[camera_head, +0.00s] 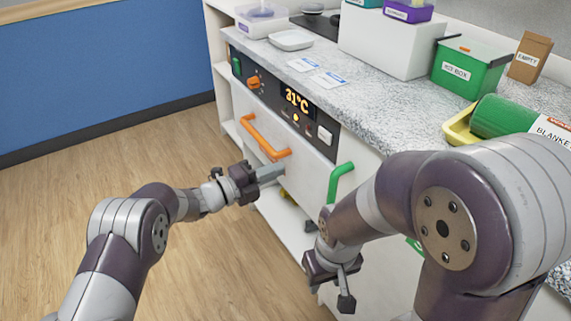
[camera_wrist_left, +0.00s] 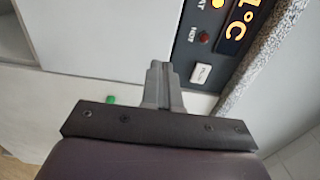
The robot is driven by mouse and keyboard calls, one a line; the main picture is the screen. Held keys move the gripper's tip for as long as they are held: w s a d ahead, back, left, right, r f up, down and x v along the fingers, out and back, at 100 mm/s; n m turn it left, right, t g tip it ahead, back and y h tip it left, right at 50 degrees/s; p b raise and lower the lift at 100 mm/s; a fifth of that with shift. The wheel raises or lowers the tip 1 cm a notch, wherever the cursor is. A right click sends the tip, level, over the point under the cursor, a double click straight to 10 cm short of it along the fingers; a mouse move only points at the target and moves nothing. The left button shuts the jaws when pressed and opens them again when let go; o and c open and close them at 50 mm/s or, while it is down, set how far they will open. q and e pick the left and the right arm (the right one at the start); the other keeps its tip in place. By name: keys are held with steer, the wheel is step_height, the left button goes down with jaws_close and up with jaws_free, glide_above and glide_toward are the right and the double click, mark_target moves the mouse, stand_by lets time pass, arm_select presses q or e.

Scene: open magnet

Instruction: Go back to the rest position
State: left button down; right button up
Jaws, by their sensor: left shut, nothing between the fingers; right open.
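My left gripper (camera_head: 272,173) is shut and empty in front of the cabinet's white door, just below the orange handle (camera_head: 265,138). In the left wrist view its two fingers (camera_wrist_left: 158,72) are together, with nothing between them. I cannot tell whether they touch the door. My right gripper (camera_head: 330,268) is open, low in front of the cabinet and below the green handle (camera_head: 338,180). My right arm covers part of the cabinet front.
The control panel (camera_head: 270,84) shows 31°C; its white button (camera_wrist_left: 201,73) is near my left fingers in the wrist view. The speckled counter (camera_head: 385,105) carries a green box (camera_head: 468,72), a yellow tray (camera_head: 459,128) and a green roll (camera_head: 500,115). The wooden floor at left is clear.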

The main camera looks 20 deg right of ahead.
arm_select(q)
steer(key=a+f+n+t+y+p, duration=0.1)
steer(key=a+f+n+t+y, duration=0.1)
steer(key=a+f+n+y, duration=0.55)
steer(key=a+f+n+t+y, duration=0.1)
steer(key=a+f+n+y, duration=0.35)
steer(key=a+n, duration=0.55)
steer(key=s+a+r+n+g+y, duration=0.2)
steer(key=s+a+n+g+y, duration=0.35)
steer(key=s+a+n, duration=0.7)
steer(key=s+a+r+n+g, duration=0.1)
steer(key=s+r, duration=0.2)
steer(key=s, duration=0.5)
steer(key=s+a+r+n+g, duration=0.1)
steer(key=s+a+r+n, duration=0.1)
steer(key=s, duration=0.6)
step_height(320, 180, up, 33)
steer(key=w+p, duration=0.1)
steer(key=p, duration=3.1)
steer(key=shift+t, duration=0.45)
